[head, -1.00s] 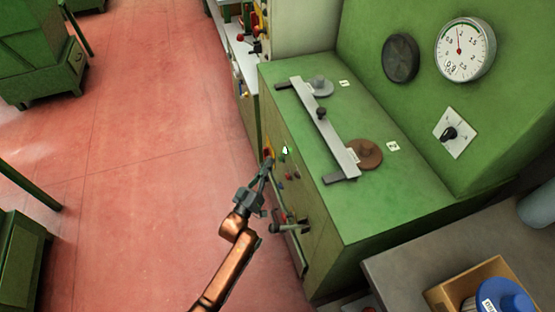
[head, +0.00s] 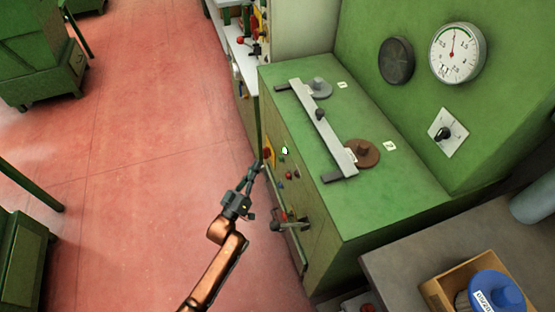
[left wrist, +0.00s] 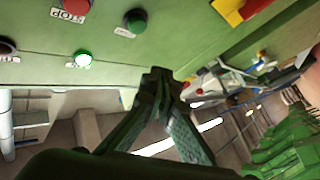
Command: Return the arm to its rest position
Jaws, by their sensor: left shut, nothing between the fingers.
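My left gripper (head: 255,168) is shut and empty at the end of a copper-coloured arm. It hangs over the red floor, just left of the front panel of the green machine (head: 400,208), with a small gap seeming to lie between them. In the left wrist view its dark fingertips (left wrist: 158,76) meet below the panel's buttons. My right gripper is out of view.
The machine top carries a metal bar (head: 322,130), a grey disc and a brown disc (head: 361,153). A lever handle (head: 290,221) juts from the front panel below the gripper. A grey table with a blue-lidded container (head: 495,290) stands lower right.

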